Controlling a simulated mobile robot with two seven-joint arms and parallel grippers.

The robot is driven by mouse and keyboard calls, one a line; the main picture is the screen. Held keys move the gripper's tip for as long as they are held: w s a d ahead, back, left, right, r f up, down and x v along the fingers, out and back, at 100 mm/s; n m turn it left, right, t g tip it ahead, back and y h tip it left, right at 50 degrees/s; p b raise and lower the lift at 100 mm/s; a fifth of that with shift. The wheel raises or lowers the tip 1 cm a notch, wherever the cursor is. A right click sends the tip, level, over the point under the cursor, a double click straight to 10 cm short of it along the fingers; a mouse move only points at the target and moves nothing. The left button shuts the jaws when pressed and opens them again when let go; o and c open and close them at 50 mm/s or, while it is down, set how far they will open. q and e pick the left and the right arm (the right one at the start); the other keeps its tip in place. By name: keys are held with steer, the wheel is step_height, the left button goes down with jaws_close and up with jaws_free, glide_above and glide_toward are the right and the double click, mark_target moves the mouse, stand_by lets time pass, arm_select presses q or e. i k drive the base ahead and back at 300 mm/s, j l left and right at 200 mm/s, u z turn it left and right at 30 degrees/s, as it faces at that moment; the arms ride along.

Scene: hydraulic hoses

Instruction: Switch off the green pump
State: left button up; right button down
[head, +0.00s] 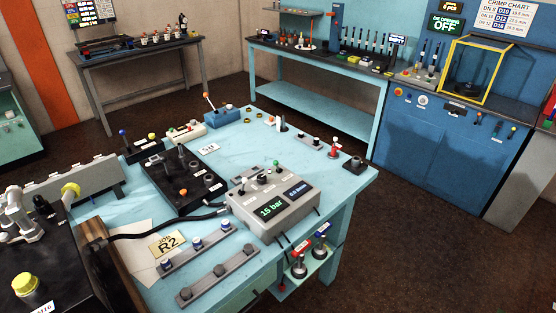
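I cannot make out a pump that is plainly green. A grey control box (273,205) on the light blue table shows "15 bar" and a second small readout in blue-white. Neither of my grippers is in view.
The light blue table (245,145) carries a black block (183,180), a blue lever unit (217,117) and grey rails (218,275). A dark hose (165,230) crosses its left part. Dark floor (440,245) is free at the right.

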mark_target(277, 165)
steer(key=i+l, duration=0.7)
steer(key=l, duration=0.2)
steer(key=u, duration=1.7)
